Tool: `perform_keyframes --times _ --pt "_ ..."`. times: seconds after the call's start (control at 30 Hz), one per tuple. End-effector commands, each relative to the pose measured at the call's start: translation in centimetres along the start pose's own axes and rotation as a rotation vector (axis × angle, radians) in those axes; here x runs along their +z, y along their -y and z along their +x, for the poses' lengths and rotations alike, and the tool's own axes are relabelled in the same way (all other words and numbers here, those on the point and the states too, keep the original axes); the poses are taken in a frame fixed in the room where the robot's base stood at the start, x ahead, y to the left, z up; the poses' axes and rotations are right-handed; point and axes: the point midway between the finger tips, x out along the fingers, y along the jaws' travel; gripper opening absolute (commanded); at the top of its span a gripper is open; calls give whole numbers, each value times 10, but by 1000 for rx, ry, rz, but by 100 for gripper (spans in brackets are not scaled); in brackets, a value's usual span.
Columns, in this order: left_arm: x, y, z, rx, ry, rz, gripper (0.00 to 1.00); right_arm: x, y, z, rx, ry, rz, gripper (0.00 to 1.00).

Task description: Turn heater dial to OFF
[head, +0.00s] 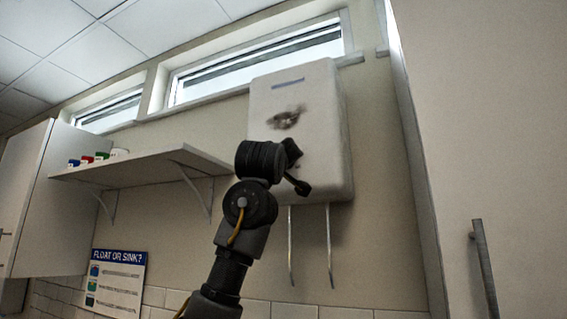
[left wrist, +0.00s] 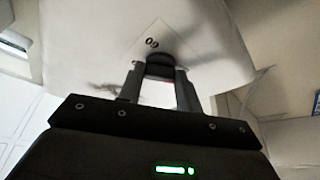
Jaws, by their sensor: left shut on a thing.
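The heater (head: 322,120) is a white box with rounded edges, mounted high on the wall below the window in the head view. My left gripper (head: 292,158) is up against its lower front, and my wrist hides much of that spot. In the left wrist view the two fingers of my left gripper (left wrist: 160,76) are shut on the dark dial (left wrist: 159,62), one on each side. A pale diamond-shaped plate with small printed digits shows behind the dial on the white front (left wrist: 95,50). I cannot read the dial's setting. My right gripper is not in view.
Two thin pipes (head: 329,245) hang below the heater. A wall shelf (head: 140,165) with small coloured tubs stands to the left, above a "Float or sink?" poster (head: 117,278). A tall cabinet with a handle (head: 484,268) is close on the right.

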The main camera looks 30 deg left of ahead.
Motion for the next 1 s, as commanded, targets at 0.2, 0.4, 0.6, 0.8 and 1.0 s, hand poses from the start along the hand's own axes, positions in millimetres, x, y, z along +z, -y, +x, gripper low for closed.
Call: perform_keyframes --times 0.2,0.4,0.6,0.8,1.0 --pt "-3 -1 0 -2 -6 -14 12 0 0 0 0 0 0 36" --pt "-4 -1 -1 -1 -6 -14 12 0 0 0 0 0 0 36" --pt "-3 -1 0 -1 -5 -13 54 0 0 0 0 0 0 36" --pt "-2 0 0 -2 -3 -11 56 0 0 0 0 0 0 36" --pt "0 1 -9 -1 -4 -11 56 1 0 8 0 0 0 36"
